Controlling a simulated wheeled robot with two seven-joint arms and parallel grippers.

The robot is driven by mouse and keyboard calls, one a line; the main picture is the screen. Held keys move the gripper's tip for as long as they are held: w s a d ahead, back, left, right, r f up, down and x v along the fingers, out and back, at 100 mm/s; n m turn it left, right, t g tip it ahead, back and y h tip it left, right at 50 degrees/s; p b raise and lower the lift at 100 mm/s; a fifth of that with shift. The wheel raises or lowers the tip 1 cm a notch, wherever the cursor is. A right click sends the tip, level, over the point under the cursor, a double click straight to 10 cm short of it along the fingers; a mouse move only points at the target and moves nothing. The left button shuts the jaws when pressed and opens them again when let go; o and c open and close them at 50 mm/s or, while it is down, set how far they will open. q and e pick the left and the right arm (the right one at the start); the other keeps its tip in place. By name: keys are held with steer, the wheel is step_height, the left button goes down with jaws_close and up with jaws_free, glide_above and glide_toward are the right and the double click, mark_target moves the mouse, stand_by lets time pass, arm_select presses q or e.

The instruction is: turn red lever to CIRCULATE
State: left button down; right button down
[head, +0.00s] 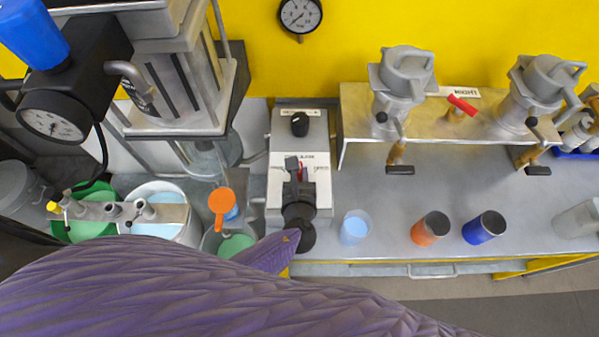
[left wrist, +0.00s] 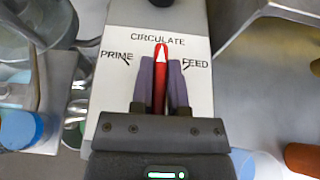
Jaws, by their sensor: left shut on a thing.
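The red lever (left wrist: 160,80) stands on a pale plate (left wrist: 120,83) marked PRIME at left, CIRCULATE at top and FEED at right. Its white-marked tip points up toward CIRCULATE. My left gripper (left wrist: 162,85) is shut on the lever, one finger on each side. The lever's base is hidden behind the gripper body. In the head view my left gripper (head: 293,166) is over the plate of the grey control box, with a bit of the red lever (head: 303,170) showing beside it. My right gripper is not in view.
A black knob (head: 299,124) sits behind the plate on the same box. A clear beaker of blue liquid (head: 355,227), an orange cup (head: 430,228) and a blue cup (head: 484,227) stand to the right. Buckets and an orange-topped part (head: 222,201) are at left.

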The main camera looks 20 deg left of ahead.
arm_select(q)
steer(key=c, duration=0.6)
jaws_free()
steer(key=shift+s+d+r, duration=0.1)
steer(key=shift+s+r, duration=0.15)
steer(key=shift+s, duration=0.15)
steer(key=p+v, duration=0.3)
steer(key=v, duration=0.6)
steer(key=shift+s+f, duration=0.1)
steer(key=shift+f, duration=0.05)
